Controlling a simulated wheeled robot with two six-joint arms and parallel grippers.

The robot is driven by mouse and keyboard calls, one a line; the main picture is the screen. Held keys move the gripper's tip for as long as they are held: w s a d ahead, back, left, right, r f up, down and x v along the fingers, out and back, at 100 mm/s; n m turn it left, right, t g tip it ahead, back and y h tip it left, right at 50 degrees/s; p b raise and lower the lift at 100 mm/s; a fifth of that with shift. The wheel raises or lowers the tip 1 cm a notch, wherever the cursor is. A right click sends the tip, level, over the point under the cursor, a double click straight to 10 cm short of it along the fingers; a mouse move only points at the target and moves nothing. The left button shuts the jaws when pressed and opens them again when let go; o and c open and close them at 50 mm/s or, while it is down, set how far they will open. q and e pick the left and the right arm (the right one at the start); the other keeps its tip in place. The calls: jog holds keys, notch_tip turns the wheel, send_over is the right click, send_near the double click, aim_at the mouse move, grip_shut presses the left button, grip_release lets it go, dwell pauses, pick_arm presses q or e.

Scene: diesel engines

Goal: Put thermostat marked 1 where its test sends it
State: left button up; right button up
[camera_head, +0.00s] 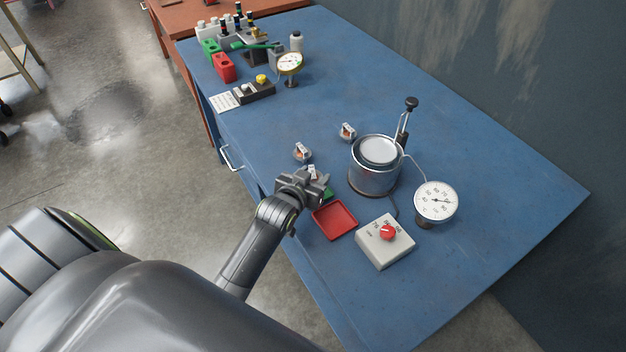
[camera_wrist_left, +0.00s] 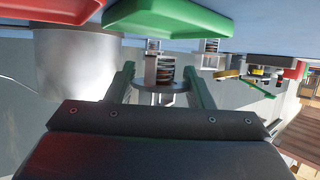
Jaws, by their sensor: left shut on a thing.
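My left gripper (camera_head: 316,181) is shut on a thermostat (camera_head: 312,171). The wrist view shows this thermostat (camera_wrist_left: 160,75), with a spring and round flange, between the two fingers (camera_wrist_left: 160,88). Its mark cannot be read. Two other thermostats with small white tags stand on the table, one just beyond the gripper (camera_head: 302,152) and one farther back (camera_head: 347,131); their marks are too small to read. A green tray (camera_head: 328,193) is mostly hidden by the gripper. It also shows in the wrist view (camera_wrist_left: 170,18). A red tray (camera_head: 335,221) lies beside it. My right gripper is not in view.
A metal pot (camera_head: 375,182) with a lever stands right of the gripper. A dial gauge (camera_head: 436,202) and a control box (camera_head: 385,247) with a red knob are nearby. Bottles, red and green blocks, and another gauge (camera_head: 290,64) crowd the far end. The right table side is clear.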

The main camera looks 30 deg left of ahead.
pick_arm(q)
jog(key=shift+f, duration=0.8)
jog(key=shift+f, duration=0.4)
jog(key=shift+s+f, duration=0.2)
jog(key=o, duration=1.1)
jog(key=shift+s+f+b, duration=0.1)
jog(key=shift+f+b, duration=0.1)
jog(key=shift+b, duration=0.1)
jog(key=shift+r, duration=0.1)
jog(key=shift+r+p, duration=0.3)
jog(key=shift+r, duration=0.1)
jog(key=v, duration=1.1)
jog(key=shift+s+r+b, duration=0.2)
jog(key=shift+r+b, duration=0.2)
jog(key=shift+r, duration=0.05)
